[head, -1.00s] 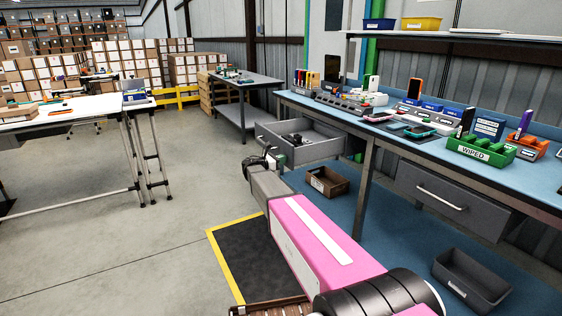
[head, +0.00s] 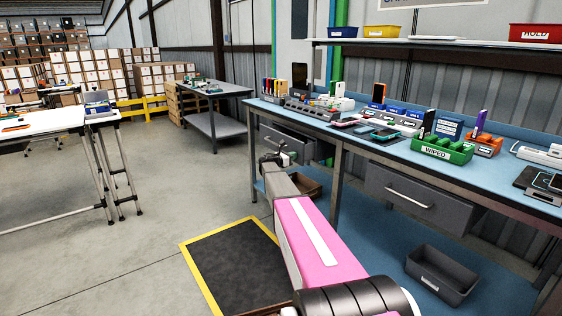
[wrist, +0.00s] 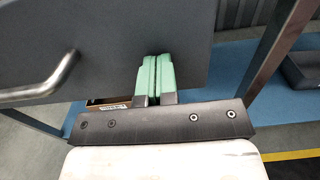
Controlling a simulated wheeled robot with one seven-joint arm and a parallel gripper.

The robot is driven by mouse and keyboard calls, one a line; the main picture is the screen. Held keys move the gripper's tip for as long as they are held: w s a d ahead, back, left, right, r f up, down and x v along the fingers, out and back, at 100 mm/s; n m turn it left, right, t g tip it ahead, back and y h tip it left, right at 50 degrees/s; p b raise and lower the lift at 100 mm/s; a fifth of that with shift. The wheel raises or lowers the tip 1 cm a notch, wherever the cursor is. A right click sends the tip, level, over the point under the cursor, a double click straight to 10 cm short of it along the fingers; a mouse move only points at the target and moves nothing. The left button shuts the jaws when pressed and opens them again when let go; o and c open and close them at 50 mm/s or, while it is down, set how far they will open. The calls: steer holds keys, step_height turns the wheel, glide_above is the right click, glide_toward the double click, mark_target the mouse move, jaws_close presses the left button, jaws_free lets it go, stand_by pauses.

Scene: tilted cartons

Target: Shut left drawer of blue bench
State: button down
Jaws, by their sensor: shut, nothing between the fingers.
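The left drawer (head: 296,143) of the blue bench (head: 350,133) is a grey box under the bench's far left end. It looks pushed in or nearly so; I cannot tell whether its front is fully flush. In the wrist view its dark front panel (wrist: 100,40) fills the upper left, with a metal bar handle (wrist: 45,84) at the left. My gripper (head: 287,158) is at the drawer front. Its green fingertips (wrist: 157,62) are together and empty, right of the handle, overlapping the panel's lower right part. Whether they touch it is unclear.
A second drawer (head: 418,199) on the right is shut. A brown bin (head: 308,184) and a dark grey bin (head: 441,274) sit low under the bench. Bench legs (head: 336,185) stand near my arm. Open floor (head: 150,240) lies to the left.

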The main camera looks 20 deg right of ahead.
steer(key=x, duration=0.8)
steer(key=shift+w+d, duration=0.15)
steer(key=shift+d, duration=0.15)
steer(key=shift+d, duration=0.1)
